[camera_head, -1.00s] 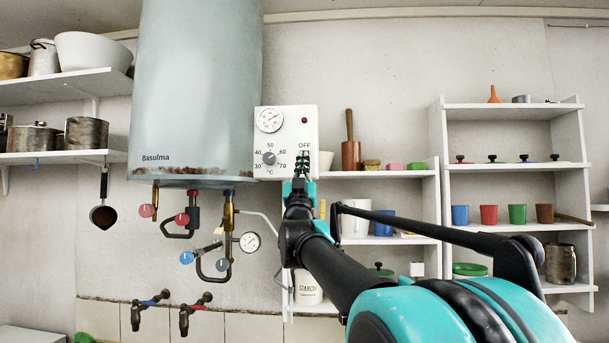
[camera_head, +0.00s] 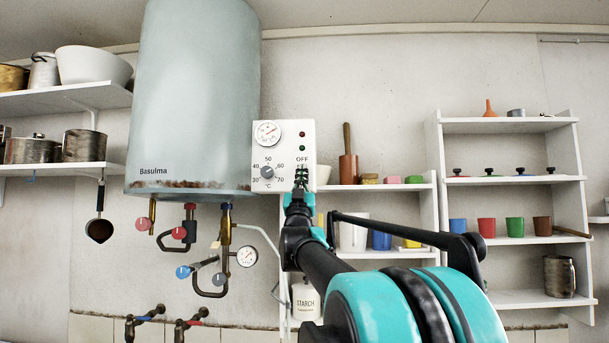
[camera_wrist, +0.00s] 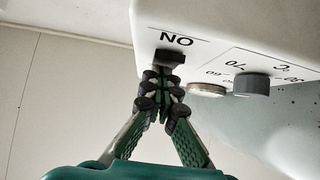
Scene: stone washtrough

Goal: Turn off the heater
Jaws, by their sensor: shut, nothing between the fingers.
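The heater is a pale grey-blue cylinder marked Basulma (camera_head: 195,100) on the wall. Its white control box (camera_head: 263,182) carries a gauge (camera_head: 266,133), a grey temperature knob (camera_head: 267,171), a red dot (camera_head: 302,134), a green dot (camera_head: 302,147) and the label OFF. My gripper (camera_head: 301,178) is shut and empty at the box's lower right, below OFF. In the wrist view the box appears upside down. There my closed fingertips (camera_wrist: 167,80) are at the dark switch (camera_wrist: 170,57) beside the ON label; whether they touch it is unclear. The knob (camera_wrist: 251,85) is to the right.
Pipes with red and blue valves and a small gauge (camera_head: 247,257) hang below the heater. A shelf (camera_head: 380,187) with a mortar and coloured blocks stands close right of the box. Another shelf with cups (camera_head: 487,228) is farther right. A ladle (camera_head: 99,230) hangs left.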

